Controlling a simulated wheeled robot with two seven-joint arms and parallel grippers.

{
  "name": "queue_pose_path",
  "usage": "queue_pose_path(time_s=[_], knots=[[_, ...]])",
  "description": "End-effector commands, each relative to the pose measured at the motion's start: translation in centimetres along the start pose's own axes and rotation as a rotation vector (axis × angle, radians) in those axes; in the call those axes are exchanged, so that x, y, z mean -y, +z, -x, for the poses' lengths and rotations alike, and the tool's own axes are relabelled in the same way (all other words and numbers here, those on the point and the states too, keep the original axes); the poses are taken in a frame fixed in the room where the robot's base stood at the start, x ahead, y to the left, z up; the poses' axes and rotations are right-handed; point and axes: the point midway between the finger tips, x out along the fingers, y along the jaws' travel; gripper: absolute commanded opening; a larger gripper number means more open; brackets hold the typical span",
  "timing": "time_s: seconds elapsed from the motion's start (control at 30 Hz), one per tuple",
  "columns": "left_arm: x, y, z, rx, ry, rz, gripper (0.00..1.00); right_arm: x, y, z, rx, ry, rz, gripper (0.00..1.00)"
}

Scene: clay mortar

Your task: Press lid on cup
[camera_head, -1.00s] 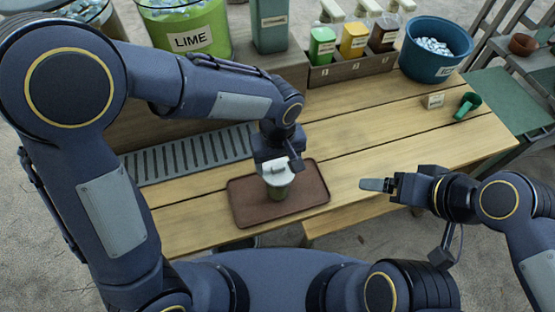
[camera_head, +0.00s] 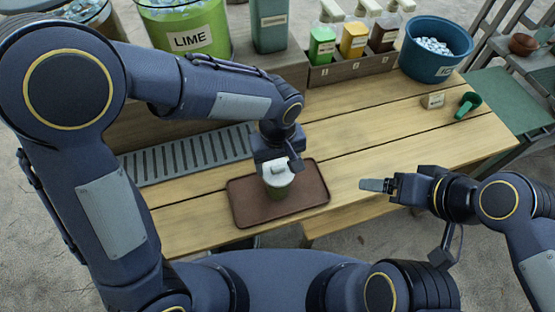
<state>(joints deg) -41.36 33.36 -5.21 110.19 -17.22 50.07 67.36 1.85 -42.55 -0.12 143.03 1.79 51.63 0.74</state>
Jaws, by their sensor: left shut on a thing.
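The green cup (camera_head: 279,192) stands upright on the brown tray (camera_head: 305,200) at the table's front. A pale lid (camera_head: 278,176) covers the cup's top; whether it is fully seated I cannot tell. My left gripper (camera_head: 278,164) is above the cup, pointing down and shut on the lid. It hides the lid's back part. My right gripper (camera_head: 376,185) is over the front edge of the table, right of the tray, with its fingers pointing left. It holds nothing visible, and its finger gap cannot be made out.
A slatted drain grate (camera_head: 185,155) lies left of the tray. Behind stand a lime bucket (camera_head: 185,30), a bottle rack (camera_head: 350,68) and a blue ice tub (camera_head: 436,50). A green scoop (camera_head: 467,105) and a small label block (camera_head: 432,101) lie at right. The table's middle right is clear.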

Motion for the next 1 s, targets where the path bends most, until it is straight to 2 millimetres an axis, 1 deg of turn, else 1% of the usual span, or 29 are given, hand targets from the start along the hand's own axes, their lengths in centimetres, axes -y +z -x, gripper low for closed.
queue_pose_path(time_s=[0.97,1.0], knots=[[0.00,-0.01,-0.17,0.000,0.000,0.000,0.48,-0.11,0.12,-0.24,0.000,0.000,0.000,0.83],[0.00,-0.01,-0.17,0.000,0.000,0.000,0.73,-0.11,0.12,-0.23,0.000,0.000,0.000,0.83]])
